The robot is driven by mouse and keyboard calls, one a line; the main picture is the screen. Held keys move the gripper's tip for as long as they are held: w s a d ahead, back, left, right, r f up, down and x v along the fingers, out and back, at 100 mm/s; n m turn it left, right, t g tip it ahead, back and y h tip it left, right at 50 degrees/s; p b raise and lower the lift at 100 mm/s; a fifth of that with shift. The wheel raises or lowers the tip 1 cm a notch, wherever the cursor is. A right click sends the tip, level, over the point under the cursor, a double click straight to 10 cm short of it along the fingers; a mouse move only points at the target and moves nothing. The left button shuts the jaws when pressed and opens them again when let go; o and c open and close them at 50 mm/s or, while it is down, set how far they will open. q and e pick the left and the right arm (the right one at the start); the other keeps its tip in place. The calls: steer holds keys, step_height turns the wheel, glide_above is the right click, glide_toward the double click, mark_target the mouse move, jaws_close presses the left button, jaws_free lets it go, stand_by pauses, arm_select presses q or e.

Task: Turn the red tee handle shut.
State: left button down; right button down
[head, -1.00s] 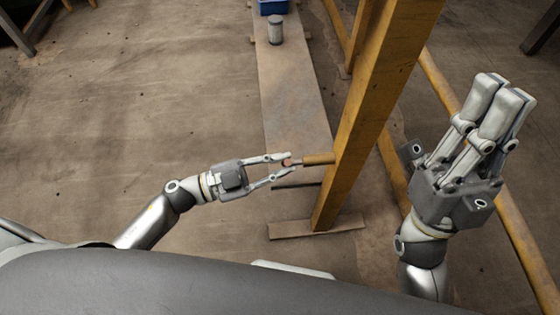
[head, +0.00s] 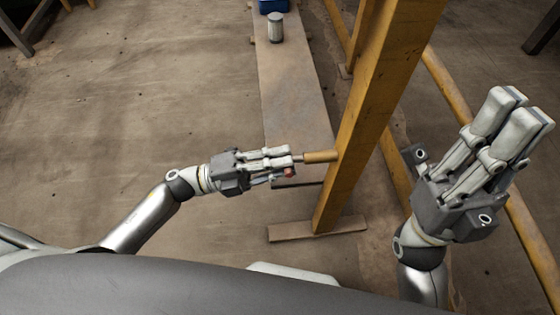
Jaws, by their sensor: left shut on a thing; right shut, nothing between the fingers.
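The red tee handle (head: 290,173) shows only as a small red end at the fingertips of my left gripper (head: 285,167). The fingers are shut on it and hide most of it. A short brass-coloured stem (head: 320,156) runs from the fingertips to the yellow post (head: 352,140). My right gripper (head: 515,120) is shut and empty, raised at the right with its fingers pointing up, well apart from the handle.
A long plank (head: 293,95) lies behind the post, with a grey can (head: 275,28) and a blue box (head: 272,6) at its far end. The post's foot plate (head: 318,229) rests on the floor. A yellow rail (head: 470,120) runs past on the right.

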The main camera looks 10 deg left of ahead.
arm_select(q)
steer(key=shift+s+f+m+g+b, duration=0.1)
steer(key=shift+f+m+g+b, duration=0.1)
steer(key=shift+m, duration=0.35)
steer(key=shift+f+m+g+b, duration=0.1)
steer(key=shift+m+g, duration=0.1)
steer(key=shift+m, duration=0.65)
steer(key=c, duration=1.5)
jaws_free()
steer(key=shift+o, duration=0.4)
steer(key=shift+r, duration=0.15)
steer(key=v, duration=1.2)
